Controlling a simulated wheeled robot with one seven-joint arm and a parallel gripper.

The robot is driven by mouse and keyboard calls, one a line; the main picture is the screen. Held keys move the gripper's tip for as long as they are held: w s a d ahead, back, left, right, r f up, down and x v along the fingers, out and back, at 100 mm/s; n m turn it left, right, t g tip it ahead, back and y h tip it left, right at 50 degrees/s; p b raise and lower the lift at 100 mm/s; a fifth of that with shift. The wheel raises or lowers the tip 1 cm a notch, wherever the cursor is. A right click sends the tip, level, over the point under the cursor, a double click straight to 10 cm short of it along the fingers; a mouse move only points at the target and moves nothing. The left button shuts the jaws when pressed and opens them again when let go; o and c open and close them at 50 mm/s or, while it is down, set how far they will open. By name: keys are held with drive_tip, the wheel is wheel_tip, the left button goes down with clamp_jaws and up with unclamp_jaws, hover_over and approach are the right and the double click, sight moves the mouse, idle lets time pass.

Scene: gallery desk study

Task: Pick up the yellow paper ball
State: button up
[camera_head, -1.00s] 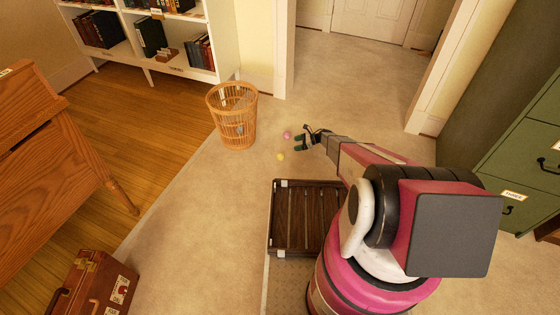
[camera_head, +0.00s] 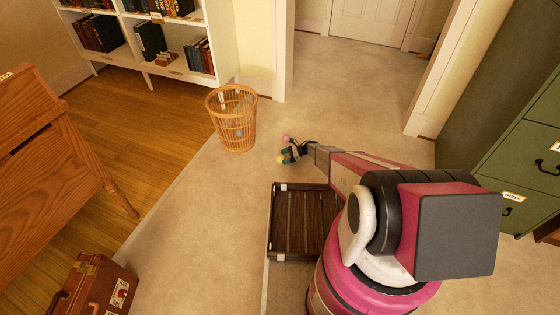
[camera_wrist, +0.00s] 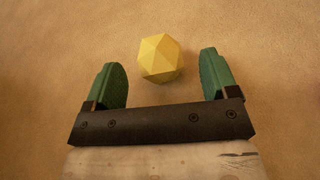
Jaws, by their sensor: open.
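The yellow paper ball (camera_wrist: 160,58) is a small faceted ball lying on the beige carpet. In the wrist view it sits ahead of my gripper (camera_wrist: 166,75), roughly between the lines of the two green fingers and mostly beyond their tips. My gripper is open, with nothing held between the fingers. In the head view the yellow ball (camera_head: 281,160) shows at the left of my gripper (camera_head: 286,154), close to its fingertips. The head view is too small to tell whether they touch.
A pink ball (camera_head: 286,139) lies just behind my gripper. A wicker wastebasket (camera_head: 232,118) with something blue inside stands to the left. A suitcase (camera_head: 95,285) and green cabinet (camera_head: 520,160) flank open carpet.

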drive_tip(key=x, duration=0.2)
drive_tip(key=shift+s+a+f, duration=0.1)
drive_tip(key=shift+a, duration=0.15)
drive_tip(key=shift+c, duration=0.3)
drive_tip(key=c, duration=0.9)
